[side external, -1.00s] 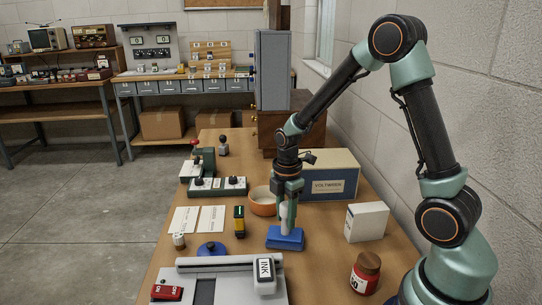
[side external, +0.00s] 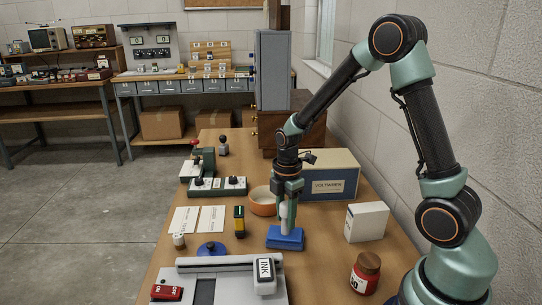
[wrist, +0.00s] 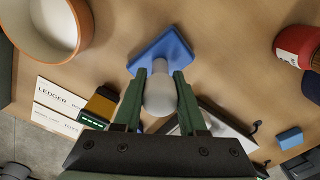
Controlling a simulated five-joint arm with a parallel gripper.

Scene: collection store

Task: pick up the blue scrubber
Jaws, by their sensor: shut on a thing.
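The blue scrubber (side external: 285,239) has a flat blue base and a pale upright handle. Its base rests on the wooden table in the side view, close to the grey machine. My gripper (side external: 287,205) points straight down over it and is shut on the pale handle. In the wrist view, the rounded handle top (wrist: 160,94) sits between the two fingertips of my gripper (wrist: 160,84). The blue base (wrist: 165,50) shows beyond the fingers, partly hidden by the handle.
An orange bowl (side external: 262,207) stands close behind the scrubber, with a large box (side external: 333,184) behind right. A yellow and black item (side external: 239,222) stands left. A grey machine (side external: 232,287) is in front. A white box (side external: 367,222) and red jar (side external: 366,273) stand right.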

